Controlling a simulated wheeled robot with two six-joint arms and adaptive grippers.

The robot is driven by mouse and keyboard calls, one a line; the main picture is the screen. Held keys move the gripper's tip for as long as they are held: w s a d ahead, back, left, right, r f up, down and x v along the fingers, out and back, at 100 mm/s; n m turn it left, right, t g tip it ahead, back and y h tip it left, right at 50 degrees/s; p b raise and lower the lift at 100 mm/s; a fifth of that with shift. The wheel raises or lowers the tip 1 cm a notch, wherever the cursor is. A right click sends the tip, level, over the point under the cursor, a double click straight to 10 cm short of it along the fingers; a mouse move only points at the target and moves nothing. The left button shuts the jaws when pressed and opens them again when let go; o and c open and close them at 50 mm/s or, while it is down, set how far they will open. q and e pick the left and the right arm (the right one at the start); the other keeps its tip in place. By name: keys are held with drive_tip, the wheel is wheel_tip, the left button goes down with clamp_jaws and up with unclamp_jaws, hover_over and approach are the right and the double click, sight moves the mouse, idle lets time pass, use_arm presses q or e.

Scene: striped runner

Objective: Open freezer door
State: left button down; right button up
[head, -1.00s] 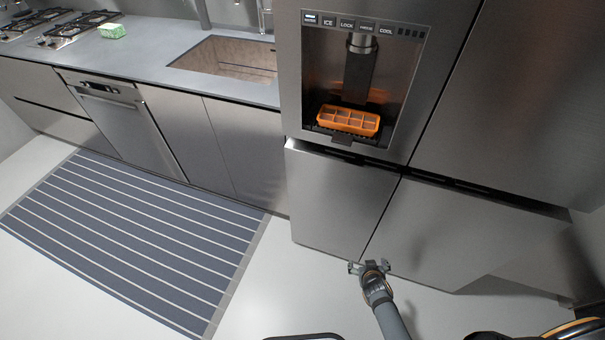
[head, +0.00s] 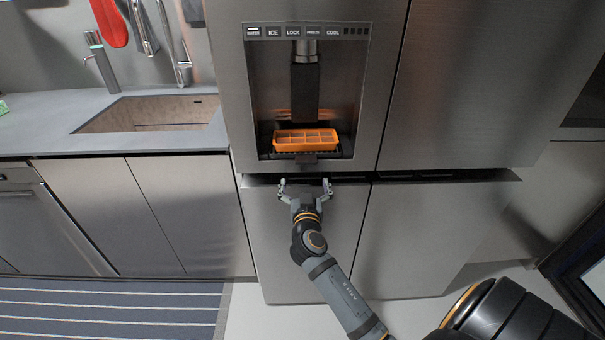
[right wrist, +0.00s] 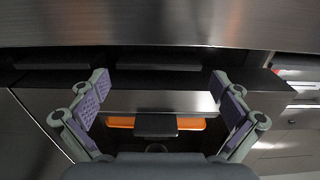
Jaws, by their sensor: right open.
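The steel refrigerator has two lower freezer doors, the left one (head: 290,245) and the right one (head: 425,235), both shut. A dark recessed gap (head: 350,177) runs along their top edges. My right gripper (head: 305,184) is open and empty at the top edge of the left freezer door, just below the dispenser. In the right wrist view its spread fingers (right wrist: 165,95) point at the dark gap, with steel panels around it. I cannot tell whether the fingertips touch the door. My left gripper is not in view.
An orange ice tray (head: 305,140) sits in the dispenser niche above the gripper. A counter with a sink (head: 150,113) stands to the left. A striped runner (head: 110,310) lies on the floor at lower left.

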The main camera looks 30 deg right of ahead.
sight(305, 178)
drive_tip(key=x, duration=0.4)
drive_tip(key=shift+c, duration=0.3)
drive_tip(key=shift+f, duration=0.1)
drive_tip(key=c, duration=1.3)
